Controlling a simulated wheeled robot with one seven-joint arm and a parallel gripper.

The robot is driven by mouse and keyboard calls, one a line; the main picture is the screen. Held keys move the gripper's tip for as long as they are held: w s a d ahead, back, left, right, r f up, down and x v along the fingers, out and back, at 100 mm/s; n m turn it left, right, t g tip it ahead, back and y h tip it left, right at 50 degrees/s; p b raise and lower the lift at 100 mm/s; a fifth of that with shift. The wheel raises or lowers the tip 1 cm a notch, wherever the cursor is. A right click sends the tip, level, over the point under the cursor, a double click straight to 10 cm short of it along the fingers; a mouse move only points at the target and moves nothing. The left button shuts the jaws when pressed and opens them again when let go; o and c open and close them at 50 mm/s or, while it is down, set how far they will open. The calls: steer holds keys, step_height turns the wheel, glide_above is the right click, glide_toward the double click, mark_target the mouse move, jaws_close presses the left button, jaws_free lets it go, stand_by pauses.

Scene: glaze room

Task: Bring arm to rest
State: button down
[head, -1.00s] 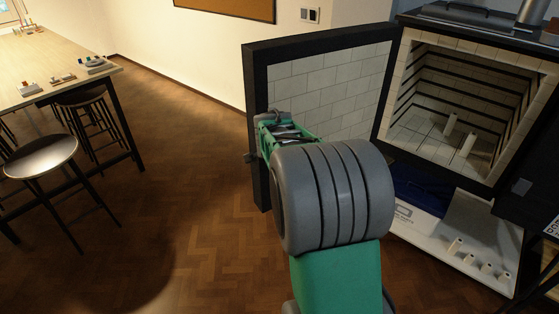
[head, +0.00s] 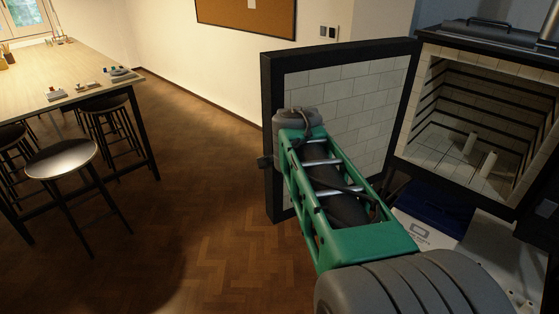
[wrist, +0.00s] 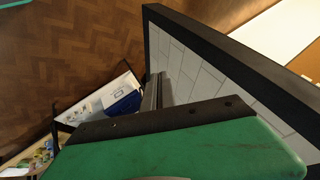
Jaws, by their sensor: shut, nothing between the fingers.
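My arm (head: 350,205) reaches from the lower right of the head view toward the open kiln door (head: 340,95). Its grey far joint (head: 297,120) appears in front of the door's left part; I cannot tell the gap. My gripper is hidden in the head view. In the wrist view my gripper (wrist: 157,88) shows its dark fingers together beyond its green and black body, with nothing held. The door's brick lining and black frame (wrist: 235,60) run close beside the fingers on the right; I see no clear contact.
The open kiln (head: 470,130) stands at the right, with white posts (head: 487,164) inside. A blue item (head: 437,207) and a white box (head: 420,232) lie below it. A table (head: 60,75) and stools (head: 62,157) stand left. The floor (head: 200,210) between is clear.

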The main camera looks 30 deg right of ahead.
steer(key=s+a+f+n+g+y, duration=0.3)
steer(key=s+a+f+n, duration=0.65)
steer(key=n, duration=0.25)
steer(key=s+a+n, duration=0.2)
steer(key=a, duration=0.4)
steer(key=s+a+n+y, duration=0.1)
steer(key=a+n, duration=0.1)
steer(key=a, duration=0.5)
steer(key=shift+s+a+f+n+t+y, duration=0.2)
steer(key=shift+s+n+t+y, duration=0.1)
steer(key=shift+s+n, duration=0.1)
